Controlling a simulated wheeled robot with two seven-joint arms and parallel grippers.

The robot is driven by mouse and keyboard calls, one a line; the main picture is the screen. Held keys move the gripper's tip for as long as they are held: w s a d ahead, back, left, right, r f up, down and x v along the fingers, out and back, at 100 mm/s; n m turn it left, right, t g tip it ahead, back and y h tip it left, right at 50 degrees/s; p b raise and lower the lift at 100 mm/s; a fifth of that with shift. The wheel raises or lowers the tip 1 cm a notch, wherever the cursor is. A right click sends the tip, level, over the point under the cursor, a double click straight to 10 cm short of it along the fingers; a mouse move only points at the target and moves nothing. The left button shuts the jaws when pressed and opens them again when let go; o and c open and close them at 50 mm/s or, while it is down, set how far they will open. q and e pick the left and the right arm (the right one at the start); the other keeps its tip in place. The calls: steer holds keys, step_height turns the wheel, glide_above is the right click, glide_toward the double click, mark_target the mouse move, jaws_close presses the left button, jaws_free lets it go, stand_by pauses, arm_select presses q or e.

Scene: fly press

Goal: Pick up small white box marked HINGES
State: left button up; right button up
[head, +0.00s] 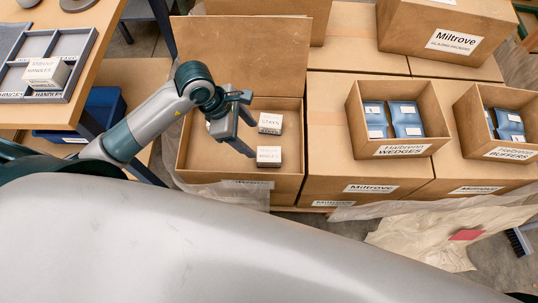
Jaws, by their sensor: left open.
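Two small white boxes stand in the open cardboard box in the middle of the head view. The nearer small box (268,157) has a label too small to read surely, so I cannot tell if it says HINGES. The farther small box (270,123) reads STAYS. My left gripper (247,128) is open and empty, just left of these two boxes and over the cardboard box (198,155). Its fingers point to the right, and one fingertip is close to the nearer box; I cannot tell if they touch. My right gripper is not in view.
A grey divided tray (77,45) on the wooden table at left holds a white box marked HANDLES (47,73). Cartons marked WEDGES (402,150) and BUFFERS (510,153), with blue packs, stand at right. The cardboard box's raised flap (245,55) is behind my gripper.

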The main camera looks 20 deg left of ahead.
arm_select(q)
glide_above(269, 154)
steer(key=s+a, duration=0.1)
steer(key=a, duration=0.1)
step_height(269, 154, down, 8)
steer(key=shift+r, duration=0.1)
steer(key=shift+w+d+f, duration=0.1)
steer(key=shift+f, duration=0.2)
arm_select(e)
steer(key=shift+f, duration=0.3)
arm_select(q)
steer(key=shift+f, duration=0.1)
steer(key=shift+w+d+f, duration=0.1)
steer(key=shift+d+f, duration=0.15)
steer(key=shift+f, duration=0.25)
steer(key=x, duration=0.3)
steer(key=shift+w+d+f+p, duration=0.1)
steer(key=shift+f+p, duration=0.2)
steer(key=shift+f, duration=0.1)
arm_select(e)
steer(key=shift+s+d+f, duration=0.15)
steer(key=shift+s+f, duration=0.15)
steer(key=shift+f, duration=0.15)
